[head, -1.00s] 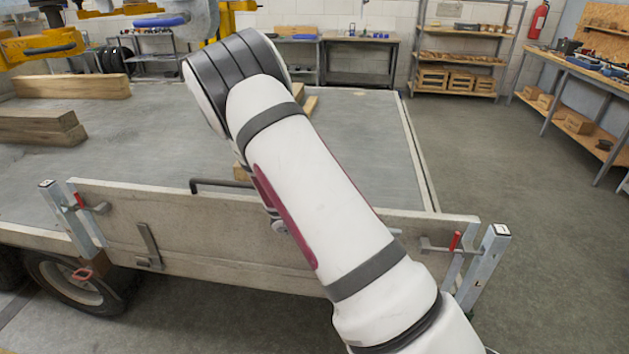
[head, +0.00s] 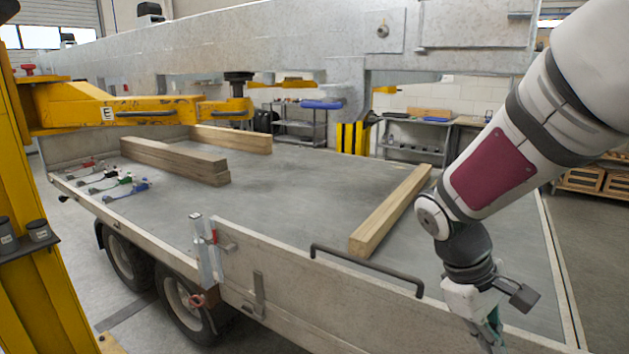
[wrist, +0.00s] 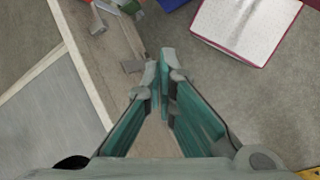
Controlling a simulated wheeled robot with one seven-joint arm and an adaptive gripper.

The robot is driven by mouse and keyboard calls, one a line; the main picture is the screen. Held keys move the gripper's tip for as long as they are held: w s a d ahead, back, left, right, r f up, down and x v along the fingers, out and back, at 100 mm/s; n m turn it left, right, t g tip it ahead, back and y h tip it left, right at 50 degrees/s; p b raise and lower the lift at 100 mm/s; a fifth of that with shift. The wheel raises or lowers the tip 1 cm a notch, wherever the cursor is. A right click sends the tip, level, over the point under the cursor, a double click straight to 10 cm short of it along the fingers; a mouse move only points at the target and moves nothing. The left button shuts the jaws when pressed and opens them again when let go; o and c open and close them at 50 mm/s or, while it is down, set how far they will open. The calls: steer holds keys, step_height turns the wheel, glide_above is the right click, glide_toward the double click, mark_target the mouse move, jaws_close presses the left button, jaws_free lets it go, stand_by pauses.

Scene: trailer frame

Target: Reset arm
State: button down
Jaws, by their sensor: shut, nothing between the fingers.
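My gripper (wrist: 160,85) points downward in the wrist view, with its two teal-padded fingers brought together at the tips and nothing between them. In the head view my arm comes in from the right, and the gripper (head: 490,338) is partly cut off by the bottom edge. It is near the trailer's side board (head: 330,300), toward its right part. In the wrist view the board (wrist: 95,50) runs beneath the fingers, with the grey bed on its left and the floor on its right.
The trailer bed (head: 290,200) carries a single timber (head: 390,212) near my arm and stacked timbers (head: 175,160) farther left. A black handle (head: 365,262) rises at the board. A yellow lift arm (head: 130,110) and overhead beam (head: 300,45) stand at left and above. Several straps (head: 110,180) lie at left.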

steer(key=s+a+r+m+t+y, duration=0.4)
steer(key=s+a+r+t, duration=0.3)
steer(key=a+r, duration=0.4)
steer(key=shift+s+r+m+t+y, duration=0.25)
steer(key=shift+s+m+t+y, duration=0.05)
steer(key=shift+s+m, duration=0.1)
steer(key=shift+a, duration=0.1)
stand_by(0.3)
